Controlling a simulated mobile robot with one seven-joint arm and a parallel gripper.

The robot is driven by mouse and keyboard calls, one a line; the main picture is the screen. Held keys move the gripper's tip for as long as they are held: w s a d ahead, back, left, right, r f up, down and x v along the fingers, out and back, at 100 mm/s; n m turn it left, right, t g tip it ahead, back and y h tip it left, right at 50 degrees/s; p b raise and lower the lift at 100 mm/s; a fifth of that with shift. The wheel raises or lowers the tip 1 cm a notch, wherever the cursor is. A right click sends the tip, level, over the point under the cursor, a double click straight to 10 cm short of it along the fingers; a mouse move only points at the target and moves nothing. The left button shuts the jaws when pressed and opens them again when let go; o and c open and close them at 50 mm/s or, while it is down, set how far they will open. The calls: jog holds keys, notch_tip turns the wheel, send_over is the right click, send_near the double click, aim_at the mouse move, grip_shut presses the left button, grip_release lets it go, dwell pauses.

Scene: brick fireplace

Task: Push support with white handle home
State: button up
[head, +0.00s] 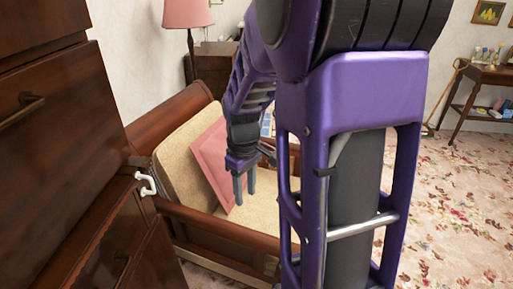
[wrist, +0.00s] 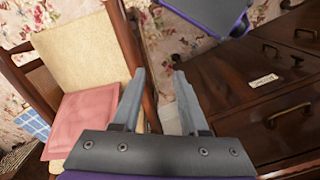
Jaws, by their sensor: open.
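The white handle (head: 146,183) shows at the left in the head view, at the right edge of the dark wooden cabinet (head: 65,140). The support behind it is hard to make out, and I cannot tell how far it sticks out. My gripper (head: 245,190) is open and empty, pointing down over the armchair seat, to the right of the handle and apart from it. In the wrist view, the open fingers (wrist: 159,72) have nothing between them. A small white piece (wrist: 264,80) shows on the dark drawer furniture at right; I cannot tell if it is the handle.
A wooden armchair (head: 225,228) with beige cushions and a pink pillow (head: 210,165) stands close beside the cabinet, under my gripper. A pink lamp (head: 187,14) stands behind. A side table (head: 487,75) is far right. The flowered carpet (head: 450,190) at right is clear.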

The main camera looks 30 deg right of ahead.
notch_tip(320, 180, up, 13)
jog(key=s+d+p, duration=0.1)
jog(key=d+p, duration=0.1)
jog(key=p, duration=0.4)
jog(key=shift+s+d+r, duration=0.15)
jog(key=shift+s+r, duration=0.05)
jog(key=shift+s, duration=0.05)
